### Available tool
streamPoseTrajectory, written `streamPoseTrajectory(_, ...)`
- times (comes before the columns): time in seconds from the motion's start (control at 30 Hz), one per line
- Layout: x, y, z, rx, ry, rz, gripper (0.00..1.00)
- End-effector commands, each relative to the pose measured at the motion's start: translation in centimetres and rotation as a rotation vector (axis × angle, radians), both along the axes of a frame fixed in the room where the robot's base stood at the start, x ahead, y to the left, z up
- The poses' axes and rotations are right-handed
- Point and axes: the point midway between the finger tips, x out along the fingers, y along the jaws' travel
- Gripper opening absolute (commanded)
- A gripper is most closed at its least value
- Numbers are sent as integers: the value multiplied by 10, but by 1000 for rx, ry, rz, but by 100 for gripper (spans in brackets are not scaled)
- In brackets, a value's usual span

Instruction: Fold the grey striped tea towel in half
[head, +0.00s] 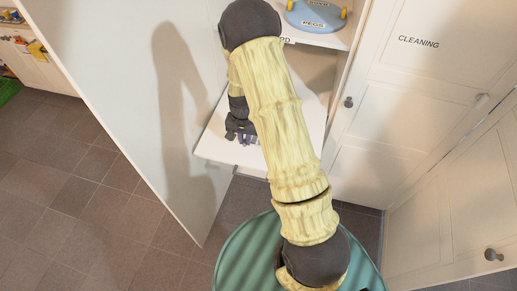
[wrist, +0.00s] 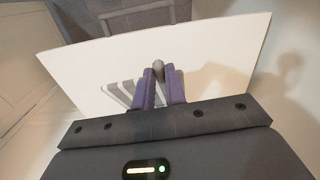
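The grey striped tea towel (wrist: 119,93) shows in the wrist view as grey and white bands on a white board (wrist: 215,55), left of my fingers. My gripper (wrist: 160,82) points at the board, with its two purple fingers close together. A rounded grey piece stands up between the fingertips and looks like pinched cloth. Most of the towel is hidden by the fingers and the gripper body. In the head view my gripper (head: 243,140) is low over the white board (head: 218,147). I cannot make out the towel there; my arm covers part of the board.
A tall white panel (head: 125,70) stands left of the board. White cupboard doors (head: 400,100) with round knobs are on the right, one marked CLEANING. Tiled floor (head: 65,190) is open at left.

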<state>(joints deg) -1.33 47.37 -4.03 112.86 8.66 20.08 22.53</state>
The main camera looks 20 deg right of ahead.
Motion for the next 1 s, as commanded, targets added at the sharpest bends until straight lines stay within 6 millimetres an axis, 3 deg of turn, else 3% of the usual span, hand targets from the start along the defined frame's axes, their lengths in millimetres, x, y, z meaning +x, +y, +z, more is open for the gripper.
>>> streamPoseTrajectory(0.93,5,-3,20,-1,-1,0,11)
streamPoseTrajectory(1.0,5,-3,20,-1,-1,0,24)
